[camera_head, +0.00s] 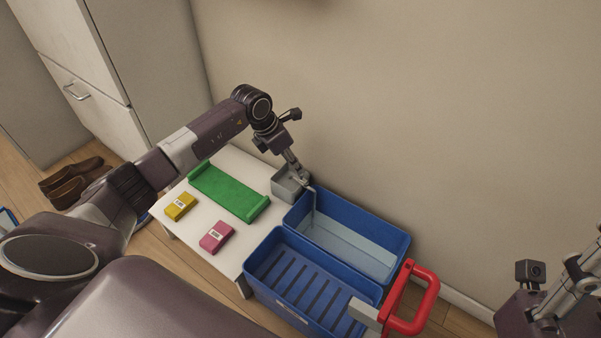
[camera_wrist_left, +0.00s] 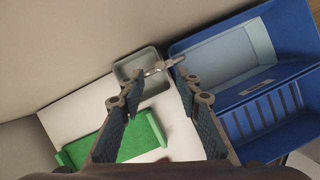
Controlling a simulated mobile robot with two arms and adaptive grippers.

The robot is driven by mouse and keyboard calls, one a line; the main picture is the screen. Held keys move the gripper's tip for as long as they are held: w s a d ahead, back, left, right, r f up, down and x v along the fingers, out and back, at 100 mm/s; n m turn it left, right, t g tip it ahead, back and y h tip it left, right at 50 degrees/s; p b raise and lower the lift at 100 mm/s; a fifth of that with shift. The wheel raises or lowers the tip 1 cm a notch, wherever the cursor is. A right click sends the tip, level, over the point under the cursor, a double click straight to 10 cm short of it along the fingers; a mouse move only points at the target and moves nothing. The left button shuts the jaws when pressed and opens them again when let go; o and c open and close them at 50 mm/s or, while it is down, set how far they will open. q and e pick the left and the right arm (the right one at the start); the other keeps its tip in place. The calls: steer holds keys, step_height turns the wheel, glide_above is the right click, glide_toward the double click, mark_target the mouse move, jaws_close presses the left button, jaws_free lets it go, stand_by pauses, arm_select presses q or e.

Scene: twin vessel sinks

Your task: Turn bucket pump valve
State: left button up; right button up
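A small grey pump box (camera_head: 287,186) stands at the back right corner of the white table, beside the blue basins. In the left wrist view the grey box (camera_wrist_left: 150,85) is open-topped, with a metal valve piece and spout (camera_wrist_left: 165,66) reaching from it toward the blue basin. My left gripper (camera_head: 299,172) is just above the box. In its wrist view my left gripper (camera_wrist_left: 158,92) has its fingers apart with nothing held between them; the valve shows beyond the fingertips. Contact cannot be told. My right gripper (camera_head: 570,290) is at the right edge, partly cut off.
Two blue basins, the rear (camera_head: 395,240) holding pale water and the front (camera_head: 262,262) ribbed, lie right of the table. A red handle (camera_head: 432,290) stands at their right end. A green tray (camera_head: 228,190), yellow packet (camera_head: 180,206) and pink packet (camera_head: 216,237) lie on the white table (camera_head: 190,232).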

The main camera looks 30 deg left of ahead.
mark_target(303, 179)
arm_select(q)
steer(key=b+x, duration=0.2)
steer(key=x, duration=0.3)
steer(key=shift+w+f, duration=0.1)
steer(key=shift+f, duration=0.1)
jaws_close()
